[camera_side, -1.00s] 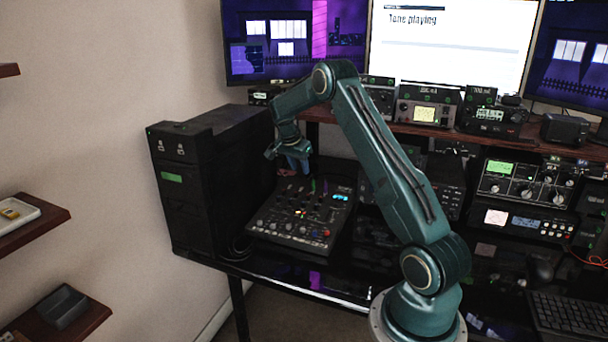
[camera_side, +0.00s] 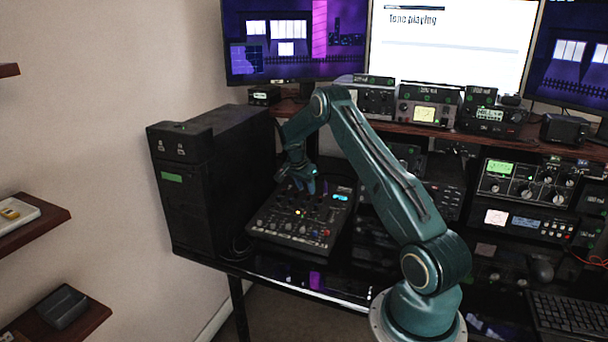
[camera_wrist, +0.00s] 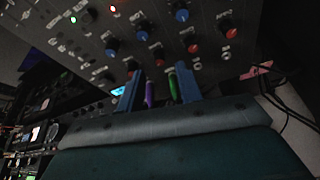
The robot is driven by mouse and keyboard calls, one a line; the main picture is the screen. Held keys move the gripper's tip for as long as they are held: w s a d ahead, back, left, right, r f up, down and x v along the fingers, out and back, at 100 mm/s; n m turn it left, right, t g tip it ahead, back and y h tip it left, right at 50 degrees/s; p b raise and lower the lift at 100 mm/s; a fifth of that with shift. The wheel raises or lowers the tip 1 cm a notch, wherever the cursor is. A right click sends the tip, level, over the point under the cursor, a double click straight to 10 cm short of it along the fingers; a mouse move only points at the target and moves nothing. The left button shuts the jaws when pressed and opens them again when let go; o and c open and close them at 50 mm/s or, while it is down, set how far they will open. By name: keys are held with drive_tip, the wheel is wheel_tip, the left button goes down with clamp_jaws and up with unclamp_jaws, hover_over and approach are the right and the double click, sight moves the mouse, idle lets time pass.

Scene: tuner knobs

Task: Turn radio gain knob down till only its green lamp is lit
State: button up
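The mixer panel (camera_side: 293,232) lies flat on the desk and carries rows of small knobs. It also fills the top of the wrist view (camera_wrist: 165,25), with blue-capped knobs (camera_wrist: 182,15) and red-capped knobs (camera_wrist: 193,48). I cannot read which knob is radio gain. My gripper (camera_side: 304,186) is over the back part of the mixer. In the wrist view its blue fingers (camera_wrist: 160,80) stand apart, with a purple piece (camera_wrist: 150,95) and a green piece (camera_wrist: 173,88) visible between them, not clearly touched.
A black tower case (camera_side: 215,180) stands close on the left. Monitors and a shelf of radio units (camera_side: 425,112) are behind. More radio gear (camera_side: 525,185) and a keyboard (camera_side: 570,315) lie to the right. Cables (camera_wrist: 275,115) show at the right in the wrist view.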

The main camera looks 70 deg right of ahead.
sight(308, 195)
drive_tip(key=shift+x, duration=1.85)
clamp_jaws()
